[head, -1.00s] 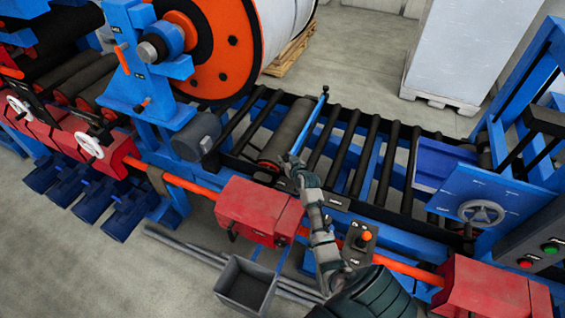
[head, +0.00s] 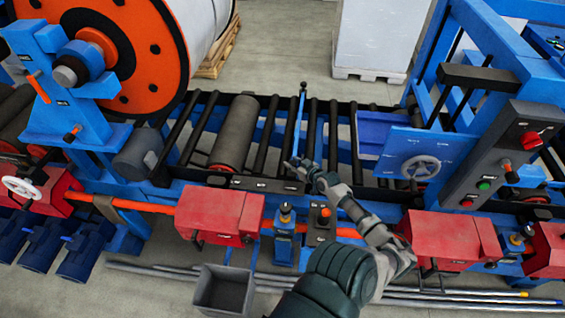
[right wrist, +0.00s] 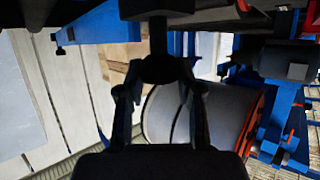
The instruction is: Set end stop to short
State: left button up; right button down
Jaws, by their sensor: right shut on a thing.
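The end stop is a thin blue bar (head: 299,122) lying across the conveyor rollers, with a dark knob at its far end. My right gripper (head: 297,164) is at the bar's near end, over the conveyor's front rail, and is shut on it. In the right wrist view the two fingers (right wrist: 160,90) stand either side of a dark rounded part (right wrist: 160,65), which looks like the stop's handle. The exact contact is too dark to make out. The front rail (head: 262,185) carries small pale marks too small to read. My left gripper is not in view.
A thick grey roller (head: 236,135) lies left of the stop, with bare rollers between. A large orange-and-white reel (head: 130,45) stands at left. Red boxes (head: 220,215), a grey bin (head: 224,290) and a control panel (head: 500,160) are near. Rollers right of the stop are clear.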

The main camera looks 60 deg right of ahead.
jog(key=shift+s+d+f, duration=0.3)
jog(key=shift+s, duration=0.05)
jog(key=shift+w+a, duration=0.15)
jog(key=shift+a, duration=0.1)
jog(key=c, duration=0.9)
grip_release()
jog(key=shift+o, duration=0.8)
jog(key=shift+d, duration=0.15)
jog(key=shift+w+d+f, duration=0.1)
jog(key=shift+d+f, duration=0.05)
jog(key=shift+d, duration=0.15)
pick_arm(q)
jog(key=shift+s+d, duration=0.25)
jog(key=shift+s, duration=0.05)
pick_arm(e)
jog(key=v, duration=1.1)
jog(key=shift+s+d, duration=0.15)
jog(key=shift+s, duration=0.3)
